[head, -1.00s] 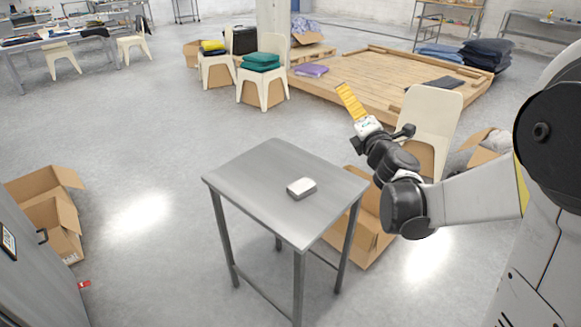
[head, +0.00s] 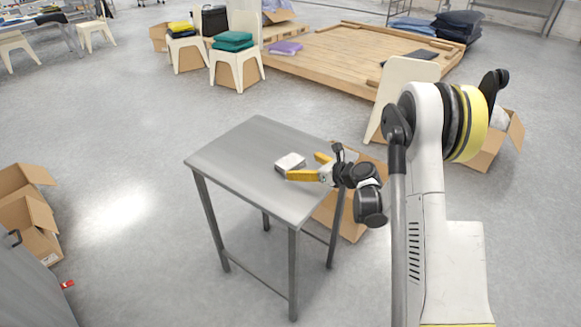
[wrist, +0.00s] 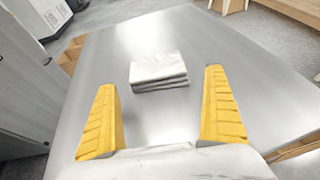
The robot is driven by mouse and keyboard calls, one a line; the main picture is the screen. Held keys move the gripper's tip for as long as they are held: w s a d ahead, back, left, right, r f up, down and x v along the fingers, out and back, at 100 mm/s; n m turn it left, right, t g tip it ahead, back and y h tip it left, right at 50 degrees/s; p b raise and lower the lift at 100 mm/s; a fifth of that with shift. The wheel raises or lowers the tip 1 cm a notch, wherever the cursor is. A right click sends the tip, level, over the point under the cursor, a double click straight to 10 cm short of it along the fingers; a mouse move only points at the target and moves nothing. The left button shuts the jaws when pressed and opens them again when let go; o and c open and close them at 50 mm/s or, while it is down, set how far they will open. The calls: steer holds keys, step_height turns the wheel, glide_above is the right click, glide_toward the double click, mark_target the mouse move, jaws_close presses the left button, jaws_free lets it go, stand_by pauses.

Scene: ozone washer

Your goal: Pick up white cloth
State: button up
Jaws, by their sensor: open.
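The white cloth (head: 290,162) is a small folded stack lying on the grey metal table (head: 235,165), near its right side. In the wrist view the cloth (wrist: 158,70) lies flat beyond the fingertips, roughly centred between them. My gripper (head: 306,167) comes in from the right, low over the table's right edge, with its yellow fingers spread around the near side of the cloth in the head view. In the wrist view my gripper (wrist: 160,92) is open, with nothing between its fingers. Whether a finger touches the cloth cannot be told.
The rest of the tabletop is bare. Cardboard boxes (head: 344,205) stand behind the table's right legs, and a cream chair (head: 400,85) is behind my arm. Another open box (head: 30,212) and a grey cabinet (head: 30,285) are at the left. Floor at the left of the table is clear.

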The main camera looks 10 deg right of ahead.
mark_target(294, 163)
steer(key=b+x, duration=0.2)
steer(key=x, duration=0.3)
steer(key=shift+a+r, duration=0.15)
steer(key=shift+r, duration=0.15)
steer(key=c, duration=1)
